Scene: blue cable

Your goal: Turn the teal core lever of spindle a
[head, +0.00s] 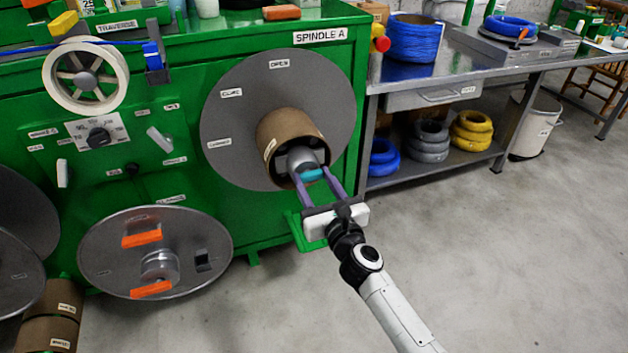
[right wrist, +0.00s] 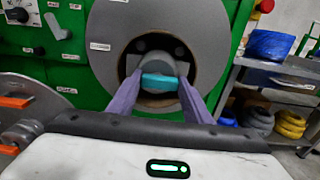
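Spindle A is a large grey disc (head: 240,130) on the green machine, with a brown cardboard core (head: 273,131) sticking out of its middle. Inside the core is a grey hub with the teal core lever (head: 312,175), which lies roughly level. The lever also shows in the right wrist view (right wrist: 160,82). My right gripper (head: 312,173) is at the mouth of the core, its two purple fingers spread with the lever between them. My left gripper is not in view.
A loose metal flange (head: 105,262) with orange handles leans at the lower left. A control panel with a knob (head: 98,135) is left of the spindle. A metal bench with cable coils (head: 412,40) stands right. The floor (head: 500,240) at right is clear.

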